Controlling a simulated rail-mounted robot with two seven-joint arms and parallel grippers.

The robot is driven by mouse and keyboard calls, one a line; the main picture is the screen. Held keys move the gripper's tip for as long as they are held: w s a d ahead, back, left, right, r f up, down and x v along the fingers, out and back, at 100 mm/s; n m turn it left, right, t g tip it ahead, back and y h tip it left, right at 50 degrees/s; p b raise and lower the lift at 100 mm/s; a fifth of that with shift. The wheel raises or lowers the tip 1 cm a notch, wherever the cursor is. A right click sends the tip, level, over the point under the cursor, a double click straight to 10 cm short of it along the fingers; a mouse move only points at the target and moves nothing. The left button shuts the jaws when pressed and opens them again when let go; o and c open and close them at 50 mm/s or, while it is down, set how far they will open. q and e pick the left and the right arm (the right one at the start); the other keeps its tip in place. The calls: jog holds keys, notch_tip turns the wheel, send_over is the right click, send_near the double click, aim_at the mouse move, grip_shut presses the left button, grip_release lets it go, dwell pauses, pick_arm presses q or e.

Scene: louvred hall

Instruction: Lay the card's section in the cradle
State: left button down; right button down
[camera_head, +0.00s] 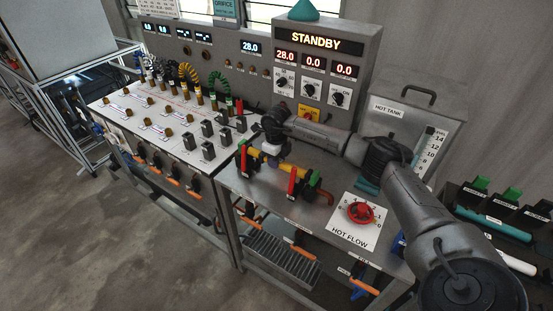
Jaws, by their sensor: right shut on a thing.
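My right gripper (271,149) points down over the bench at the centre, at the end of my arm coming in from the lower right. It is shut on a yellow section (262,158), partly hidden by the gripper. The section lies along the line of the cradle, between its black-and-green end blocks (314,182) with upright red levers (292,181). I cannot tell whether it rests in the cradle or is held just above. A teal card (227,7) reading ORIFICE hangs at the top, its small print unreadable. My left gripper is not in view.
A hot-flow plate with a red knob (361,212) is at the bench front right. The hot tank (415,122) stands behind my arm. A rack at right holds a teal section (492,226) and a white one (511,261). A panel with jacks (160,115) is left.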

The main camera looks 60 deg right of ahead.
jog(key=shift+f+b, duration=0.5)
jog(key=shift+f, duration=0.55)
jog(key=shift+f+b, duration=0.5)
jog(key=shift+f, duration=0.55)
jog(key=c, duration=0.7)
grip_release()
jog(key=shift+r, duration=0.15)
notch_tip(320, 180, up, 6)
jog(key=p, duration=0.5)
jog(key=shift+r+p, duration=0.45)
jog(key=shift+p, duration=0.15)
